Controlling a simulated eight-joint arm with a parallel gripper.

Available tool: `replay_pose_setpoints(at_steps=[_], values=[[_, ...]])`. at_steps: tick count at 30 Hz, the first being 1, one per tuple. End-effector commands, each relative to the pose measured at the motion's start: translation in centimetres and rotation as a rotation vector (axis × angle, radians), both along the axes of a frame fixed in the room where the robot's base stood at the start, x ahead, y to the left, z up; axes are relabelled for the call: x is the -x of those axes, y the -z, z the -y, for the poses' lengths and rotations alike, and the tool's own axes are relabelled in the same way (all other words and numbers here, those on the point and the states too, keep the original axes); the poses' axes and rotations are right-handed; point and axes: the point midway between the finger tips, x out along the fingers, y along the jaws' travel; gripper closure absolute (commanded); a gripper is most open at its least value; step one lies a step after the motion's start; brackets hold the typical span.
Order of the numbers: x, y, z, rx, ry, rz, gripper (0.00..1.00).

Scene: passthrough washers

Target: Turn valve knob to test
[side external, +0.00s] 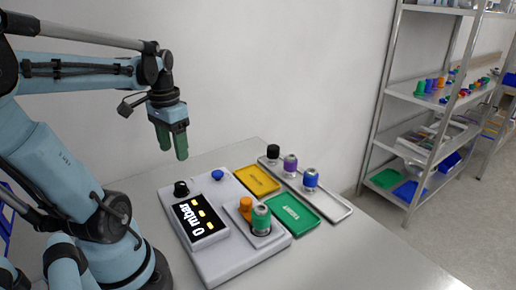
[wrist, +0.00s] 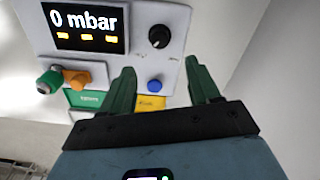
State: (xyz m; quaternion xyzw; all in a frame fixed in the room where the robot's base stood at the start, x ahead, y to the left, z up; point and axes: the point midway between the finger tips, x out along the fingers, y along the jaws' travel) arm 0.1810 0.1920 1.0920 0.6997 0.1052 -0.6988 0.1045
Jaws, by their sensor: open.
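The black valve knob (side external: 181,188) stands on the white test console (side external: 225,180), at the upper left of the display. It also shows in the wrist view (wrist: 159,36), with a pale pointer mark on it. The display (side external: 200,219) reads "0 mbar" above several yellow labels, and reads the same in the wrist view (wrist: 87,27). My gripper (side external: 171,145) has green fingers and hangs above and behind the console, apart from the knob. In the wrist view its fingers (wrist: 163,85) are spread with nothing between them.
A blue button (side external: 217,175) sits behind the display. An orange knob (side external: 246,205) and a green-topped part (side external: 261,219) are at the console's front right. A yellow tray (side external: 257,180), green tray (side external: 291,213) and grey tray with several capped parts lie right. Shelves (side external: 425,100) stand beyond.

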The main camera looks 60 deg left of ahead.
Motion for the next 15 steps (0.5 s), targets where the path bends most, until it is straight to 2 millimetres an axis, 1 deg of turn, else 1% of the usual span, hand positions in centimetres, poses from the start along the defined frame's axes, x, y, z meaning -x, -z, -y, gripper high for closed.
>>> replay_pose_setpoints(at_steps=[3,6,15], values=[[0.0,-1.0,0.0,0.000,0.000,0.000,0.39],[0.0,-1.4,0.0,0.000,0.000,0.000,0.39],[0.0,-1.5,0.0,0.000,0.000,0.000,0.39]])
